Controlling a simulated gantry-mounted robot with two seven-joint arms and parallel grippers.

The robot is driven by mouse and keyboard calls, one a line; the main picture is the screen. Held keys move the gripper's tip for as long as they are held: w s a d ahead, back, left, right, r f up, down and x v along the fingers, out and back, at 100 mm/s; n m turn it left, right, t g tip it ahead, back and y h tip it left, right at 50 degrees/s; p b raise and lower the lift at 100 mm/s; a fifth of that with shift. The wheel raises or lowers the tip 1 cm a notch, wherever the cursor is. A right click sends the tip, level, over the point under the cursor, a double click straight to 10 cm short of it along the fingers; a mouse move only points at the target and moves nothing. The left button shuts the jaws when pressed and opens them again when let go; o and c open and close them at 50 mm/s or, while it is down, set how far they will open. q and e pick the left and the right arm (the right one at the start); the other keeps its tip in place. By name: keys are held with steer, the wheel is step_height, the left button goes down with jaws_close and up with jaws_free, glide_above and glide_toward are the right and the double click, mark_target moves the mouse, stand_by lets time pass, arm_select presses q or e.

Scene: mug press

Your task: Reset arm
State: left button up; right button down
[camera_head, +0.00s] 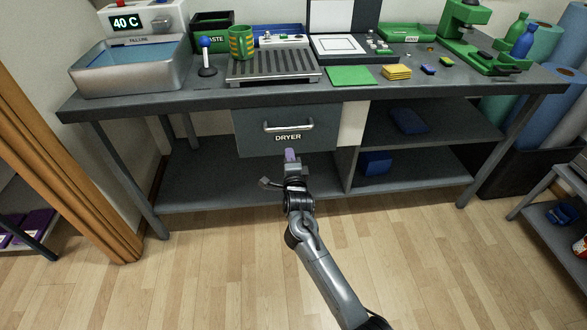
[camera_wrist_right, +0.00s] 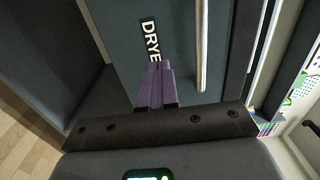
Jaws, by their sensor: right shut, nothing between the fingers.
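My right gripper (camera_head: 291,156) is stretched out in front of the workbench, just below the dryer drawer (camera_head: 255,142) in the head view. Its purple fingers (camera_wrist_right: 156,88) are together and empty in the right wrist view, in front of the drawer face with its DRYER label, which they partly cover. The drawer is shut, and its metal handle (camera_head: 288,125) is above the fingertips in the head view; I cannot tell whether they touch the drawer face. My left gripper is not in view.
The workbench top (camera_head: 215,100) holds a green striped mug (camera_head: 241,42) on a grey drying rack (camera_head: 272,66), a metal basin (camera_head: 131,66) at left and a green press (camera_head: 465,35) at right. Open shelves lie under the bench. The wooden floor (camera_head: 200,270) in front is clear.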

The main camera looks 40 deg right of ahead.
steer(key=s+a+f+n+g+y, duration=0.1)
steer(key=s+a+f+n+y, duration=0.2)
steer(key=s+f, duration=0.6)
steer(key=s+a+f+n+g+y, duration=0.2)
steer(key=s+f+n, duration=0.25)
steer(key=s, duration=0.95)
steer(key=s+a+r+n+g+y, duration=0.1)
steer(key=s+a+n+g+y, duration=0.1)
steer(key=s+a+n+g, duration=0.55)
steer(key=s+a+r+n+g+y, duration=0.15)
steer(key=s+a+n, duration=0.25)
steer(key=s+n, duration=0.7)
step_height(320, 180, up, 29)
steer(key=s+p, duration=0.1)
steer(key=p, duration=2.9)
steer(key=shift+s, duration=0.3)
steer(key=shift+y, duration=0.25)
